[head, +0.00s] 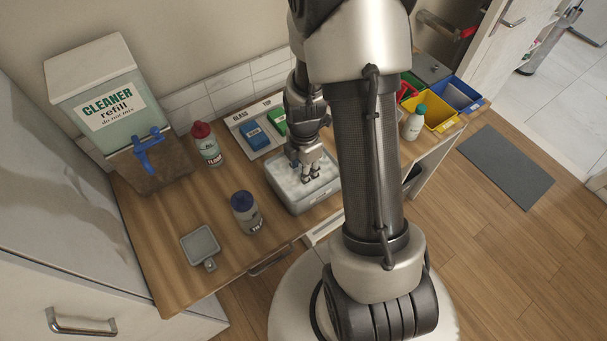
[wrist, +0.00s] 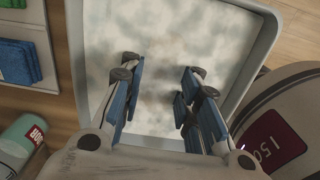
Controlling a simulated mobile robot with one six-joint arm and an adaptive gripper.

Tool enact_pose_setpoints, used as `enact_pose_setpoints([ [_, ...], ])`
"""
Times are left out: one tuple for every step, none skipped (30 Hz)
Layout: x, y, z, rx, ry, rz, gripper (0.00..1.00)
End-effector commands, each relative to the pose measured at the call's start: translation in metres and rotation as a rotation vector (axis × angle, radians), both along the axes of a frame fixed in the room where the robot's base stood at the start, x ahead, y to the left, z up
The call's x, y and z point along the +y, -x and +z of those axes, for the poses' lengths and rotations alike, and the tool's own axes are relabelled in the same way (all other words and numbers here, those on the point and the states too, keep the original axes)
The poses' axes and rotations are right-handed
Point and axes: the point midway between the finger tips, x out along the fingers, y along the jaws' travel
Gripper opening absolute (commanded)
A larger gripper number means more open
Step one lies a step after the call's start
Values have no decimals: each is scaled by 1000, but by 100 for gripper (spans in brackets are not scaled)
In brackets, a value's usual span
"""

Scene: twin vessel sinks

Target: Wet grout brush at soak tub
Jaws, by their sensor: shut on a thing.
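The soak tub (head: 300,203) is a grey rectangular basin on the wooden counter, filled with whitish, cloudy foam or water. Its grey rim frames most of the wrist view (wrist: 263,55). My gripper (head: 312,175) points down into the tub, with its fingertips at or close to the surface. In the wrist view my gripper (wrist: 158,88) shows two fingers with blue pads, a gap visible between them. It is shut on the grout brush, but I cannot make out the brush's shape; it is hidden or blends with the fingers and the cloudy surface.
A red-capped bottle (head: 206,145) and a blue-capped bottle (head: 245,212) stand left of the tub. A board with a blue sponge (head: 254,135) and a green sponge (head: 278,122) lies behind.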

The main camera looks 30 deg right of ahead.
Motion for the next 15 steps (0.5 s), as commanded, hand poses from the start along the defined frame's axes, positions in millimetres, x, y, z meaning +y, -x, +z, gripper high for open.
enact_pose_setpoints([
  [0,0,10,-1,0,0,10],
  [0,0,13,0,0,0,10],
  [0,0,17,0,0,0,10],
  [0,0,20,0,0,0,10],
  [0,0,23,0,0,0,10],
  [0,0,27,0,0,0,10],
  [0,0,30,0,0,0,10],
  [0,0,33,0,0,0,10],
  [0,0,37,0,0,0,10],
  [0,0,40,-1,0,0,10],
  [0,0,43,-1,0,0,10],
  [0,0,47,-1,0,0,10],
  [0,0,50,-1,0,0,10],
  [0,0,53,-1,0,0,10],
  [0,0,57,-1,0,0,10],
])
